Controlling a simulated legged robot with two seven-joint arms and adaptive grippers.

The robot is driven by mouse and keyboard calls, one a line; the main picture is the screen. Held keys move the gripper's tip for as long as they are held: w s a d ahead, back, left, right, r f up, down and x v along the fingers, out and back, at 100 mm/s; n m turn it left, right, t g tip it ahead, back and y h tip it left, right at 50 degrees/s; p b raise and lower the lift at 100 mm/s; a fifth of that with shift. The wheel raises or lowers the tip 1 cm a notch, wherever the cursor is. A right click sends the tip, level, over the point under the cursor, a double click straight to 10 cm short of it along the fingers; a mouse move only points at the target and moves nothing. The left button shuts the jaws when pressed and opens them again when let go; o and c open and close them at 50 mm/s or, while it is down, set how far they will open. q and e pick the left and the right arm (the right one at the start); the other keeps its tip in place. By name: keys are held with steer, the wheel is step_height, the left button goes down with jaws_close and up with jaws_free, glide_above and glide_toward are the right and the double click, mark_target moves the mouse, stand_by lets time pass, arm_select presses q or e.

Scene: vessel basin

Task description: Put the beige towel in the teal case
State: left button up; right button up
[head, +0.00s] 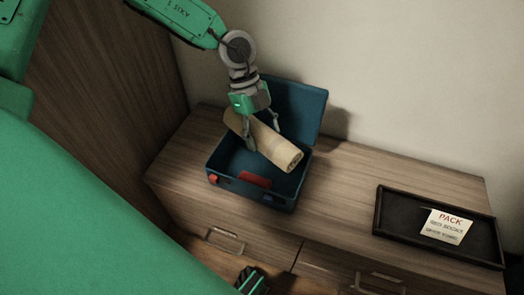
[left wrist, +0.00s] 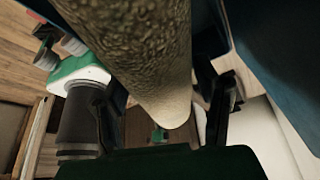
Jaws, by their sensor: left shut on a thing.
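The beige towel (head: 284,151) is a rolled cylinder, held tilted over the open teal case (head: 281,205). My left gripper (head: 263,137) is shut around the towel's middle, with one finger on each side. The towel's near end hangs over the right part of the case; its far end is partly behind the gripper. In the left wrist view the towel (left wrist: 150,55) fills the upper middle between the fingers (left wrist: 165,110). The case lid stands open at the back.
A red flat item (head: 254,180) lies inside the case near its front wall. A black tray (head: 392,226) with a note (head: 447,226) headed "PACK" lies to the right on the wooden dresser (head: 345,180). The dresser top between case and tray is clear. A wooden panel rises at left.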

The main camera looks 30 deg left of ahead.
arm_select(q)
step_height(320, 180, down, 2)
steer(key=shift+d, duration=0.1)
step_height(320, 180, down, 4)
steer(key=shift+r+b, duration=0.1)
steer(key=shift+b, duration=1)
steer(key=shift+f, duration=0.65)
steer(key=o, duration=1.2)
